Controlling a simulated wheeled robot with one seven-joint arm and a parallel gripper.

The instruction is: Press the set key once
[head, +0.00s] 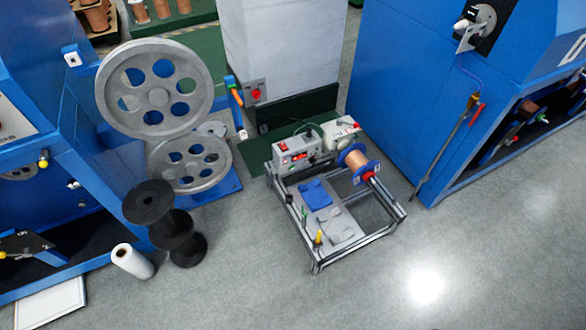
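A grey control box (297,153) with a small lit red display (327,156) stands at the back left of a low metal-framed winding rig (338,228) in the middle of the view. Small keys or knobs show on its front, but they are too small to tell which is the set key. A second light-grey box (343,133) with red parts is just right of it. My gripper is not in view, so its state does not show.
A blue-flanged copper spool (358,163) sits on the rig's right side. Large grey pulleys (153,97) and stacked black spools (172,228) stand left. A white roll (131,261) stands near them. Blue machines (420,95) flank both sides. Floor in front is clear.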

